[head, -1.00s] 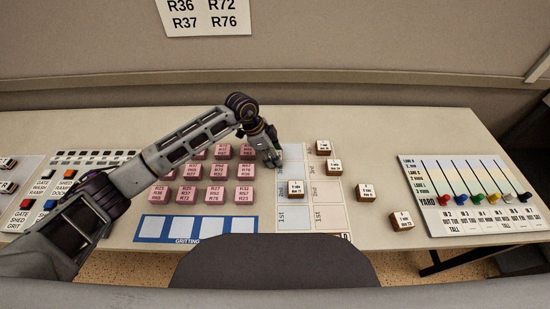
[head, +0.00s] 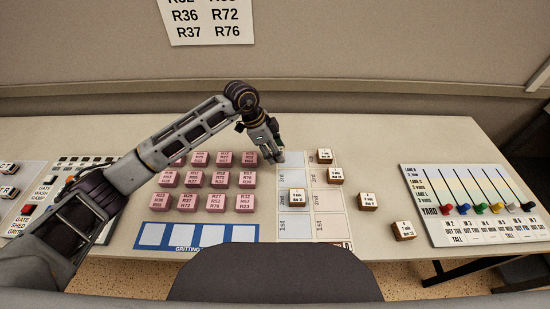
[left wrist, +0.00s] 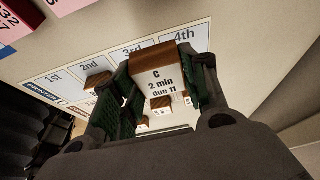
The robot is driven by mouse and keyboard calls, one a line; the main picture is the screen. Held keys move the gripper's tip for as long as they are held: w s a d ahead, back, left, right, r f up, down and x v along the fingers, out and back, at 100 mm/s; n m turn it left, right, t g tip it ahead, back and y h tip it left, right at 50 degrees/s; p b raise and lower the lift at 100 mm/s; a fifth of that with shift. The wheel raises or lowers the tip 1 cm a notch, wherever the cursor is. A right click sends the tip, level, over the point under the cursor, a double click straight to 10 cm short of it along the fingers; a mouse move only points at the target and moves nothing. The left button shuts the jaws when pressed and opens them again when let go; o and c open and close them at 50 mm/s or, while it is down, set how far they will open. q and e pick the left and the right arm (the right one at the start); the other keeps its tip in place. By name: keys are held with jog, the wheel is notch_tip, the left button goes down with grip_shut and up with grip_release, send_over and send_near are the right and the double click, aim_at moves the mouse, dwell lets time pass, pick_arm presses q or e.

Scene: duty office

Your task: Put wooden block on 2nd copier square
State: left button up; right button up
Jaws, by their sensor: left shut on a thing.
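My left gripper (head: 275,157) is over the far end of the pale blue column of squares (head: 290,222), near the 4th square. In the left wrist view, its green-padded fingers (left wrist: 158,72) are shut on a wooden block (left wrist: 160,84) with a white face reading "C 2 min due 11". Whether this block touches the board cannot be told. Another wooden block (head: 297,196) sits on the blue column, around its 2nd square. It also shows in the left wrist view (left wrist: 97,82). My right gripper is not in view.
Several wooden blocks stand at the right: one at the board's top (head: 325,156), one at its edge (head: 335,175), others (head: 367,202) on the bare table. Pink blocks (head: 219,180) fill the area left of the column. A yard board with coloured knobs (head: 430,222) lies far right.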

pick_arm(q)
notch_tip(320, 180, up, 2)
jog(key=shift+r, duration=0.95)
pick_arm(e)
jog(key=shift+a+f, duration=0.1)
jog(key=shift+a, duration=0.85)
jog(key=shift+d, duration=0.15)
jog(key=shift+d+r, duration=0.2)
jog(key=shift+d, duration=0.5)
